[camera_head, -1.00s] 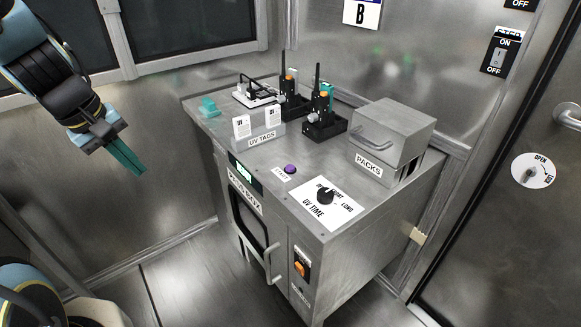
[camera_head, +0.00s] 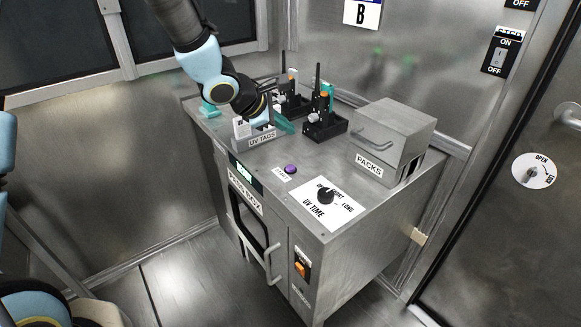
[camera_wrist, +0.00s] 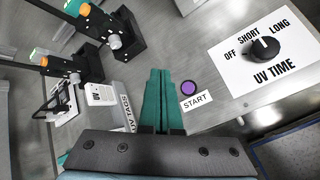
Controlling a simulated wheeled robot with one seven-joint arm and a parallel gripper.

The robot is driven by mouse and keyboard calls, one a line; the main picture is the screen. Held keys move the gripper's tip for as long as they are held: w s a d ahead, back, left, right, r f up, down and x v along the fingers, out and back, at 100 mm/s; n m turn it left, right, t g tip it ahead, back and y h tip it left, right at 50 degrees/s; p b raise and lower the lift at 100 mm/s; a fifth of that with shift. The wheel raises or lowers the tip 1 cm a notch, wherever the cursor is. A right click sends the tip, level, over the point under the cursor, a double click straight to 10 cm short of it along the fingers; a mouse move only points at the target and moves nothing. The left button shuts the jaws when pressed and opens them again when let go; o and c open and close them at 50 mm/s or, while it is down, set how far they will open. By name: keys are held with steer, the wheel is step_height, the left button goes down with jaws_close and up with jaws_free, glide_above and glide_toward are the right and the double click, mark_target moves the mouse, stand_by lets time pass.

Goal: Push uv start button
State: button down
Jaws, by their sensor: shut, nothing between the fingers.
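The start button is a small purple round button (camera_head: 291,169) on the top of the grey metal cabinet (camera_head: 330,245). In the wrist view the purple button (camera_wrist: 188,88) has a white START label (camera_wrist: 196,102) beside it. My gripper (camera_head: 284,125) has green fingers and hangs over the cabinet top near the UV TAGS holder, up and left of the button. In the wrist view my gripper (camera_wrist: 161,72) is shut and empty, its fingers just left of the button and apart from it.
The UV TIME dial (camera_head: 325,196) sits right of the button. The UV TAGS holder (camera_head: 262,137) and radios in black stands (camera_head: 322,128) are close to my gripper. A metal PACKS box (camera_head: 393,128) stands at the right. The surface around the button is clear.

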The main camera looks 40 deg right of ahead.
steer(key=b, duration=0.4)
glide_above(287, 170)
step_height(287, 170, down, 7)
steer(key=shift+w, duration=0.1)
steer(key=shift+f+b, duration=0.95)
steer(key=shift+b, duration=0.25)
steer(key=shift+f+b, duration=0.9)
steer(key=shift+b, duration=0.7)
stand_by(1.6)
stand_by(0.4)
steer(key=shift+r+p, duration=0.5)
steer(key=shift+r, duration=0.45)
steer(key=shift+r+p, duration=1.65)
steer(key=shift+r, duration=0.9)
